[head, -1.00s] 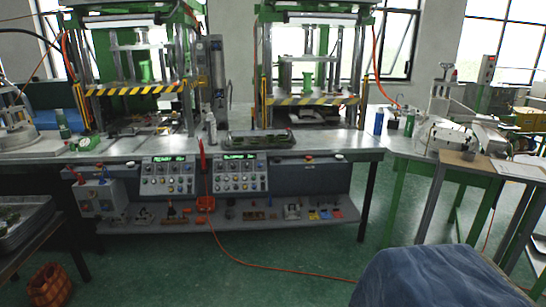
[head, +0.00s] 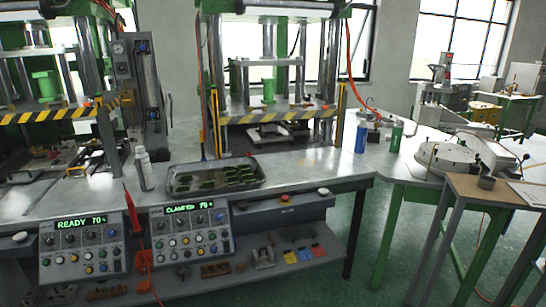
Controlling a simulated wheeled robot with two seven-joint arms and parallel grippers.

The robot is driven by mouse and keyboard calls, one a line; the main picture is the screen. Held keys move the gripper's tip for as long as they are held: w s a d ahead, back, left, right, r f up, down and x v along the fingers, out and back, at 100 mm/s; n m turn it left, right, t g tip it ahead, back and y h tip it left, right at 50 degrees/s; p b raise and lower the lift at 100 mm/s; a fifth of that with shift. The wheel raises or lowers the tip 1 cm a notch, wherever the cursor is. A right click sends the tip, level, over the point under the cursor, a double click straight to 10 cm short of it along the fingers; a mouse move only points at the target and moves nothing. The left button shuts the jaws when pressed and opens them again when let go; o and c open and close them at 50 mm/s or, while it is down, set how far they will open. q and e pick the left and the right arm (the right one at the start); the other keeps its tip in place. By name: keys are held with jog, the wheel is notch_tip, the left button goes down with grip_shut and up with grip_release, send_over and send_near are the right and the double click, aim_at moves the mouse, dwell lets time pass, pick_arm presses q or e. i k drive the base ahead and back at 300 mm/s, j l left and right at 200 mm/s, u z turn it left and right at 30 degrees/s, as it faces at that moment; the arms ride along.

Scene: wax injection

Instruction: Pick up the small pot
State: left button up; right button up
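A small dark cup-like object (head: 486,182), which may be the small pot, stands on the brown-topped side table (head: 468,189) at the right. It is too small to make out in detail. A metal item (head: 372,115) with a thin handle or wire stands behind the bottles on the bench and is partly hidden. Neither of my grippers is in the head view.
A blue bottle (head: 361,137) and a green bottle (head: 396,137) stand on the right bench near a large round white device (head: 447,157). Green floor is open between the tables.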

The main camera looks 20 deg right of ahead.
aim_at(486, 182)
jog(key=i+z, duration=0.4)
jog(key=i, duration=0.3)
jog(key=i+j+z, duration=0.25)
jog(key=i+z, duration=0.2)
jog(key=i, duration=0.2)
jog(key=i+l+z, duration=0.15)
jog(key=i+z, duration=0.3)
jog(key=i+l+z, duration=0.1)
jog(key=i+z, duration=0.15)
jog(key=z, duration=0.25)
jog(key=i+j+z, duration=0.1)
jog(key=i+z, duration=0.35)
jog(key=k, duration=0.1)
